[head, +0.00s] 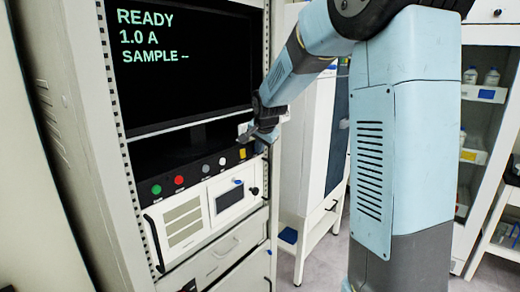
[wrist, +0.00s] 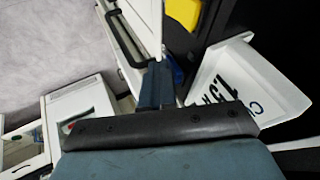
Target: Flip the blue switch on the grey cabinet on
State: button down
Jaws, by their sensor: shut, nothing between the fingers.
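The grey cabinet (head: 118,110) stands at left in the head view, with a black screen and a strip of round buttons below it. My gripper (head: 258,137) is in front of the right end of that strip, near the yellow button (head: 242,153). In the wrist view my gripper (wrist: 158,72) has its fingers together and empty. A small blue part (wrist: 178,74), perhaps the switch, shows just right of the fingers, partly hidden by them. I cannot tell whether they touch or which way it is set. In the head view my gripper may hide it.
A white label plate (wrist: 245,85) is close to the right of my fingers, and a yellow part (wrist: 185,11) lies beyond them. The screen (head: 185,60) reads READY, 1.0 A, SAMPLE --. A white unit (head: 307,130) stands right of the cabinet.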

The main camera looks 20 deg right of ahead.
jog(key=shift+r, duration=0.6)
jog(key=s+d+r, duration=0.2)
jog(key=s+r, duration=0.6)
jog(key=s, duration=0.1)
jog(key=shift+r, duration=0.2)
dwell(0.3)
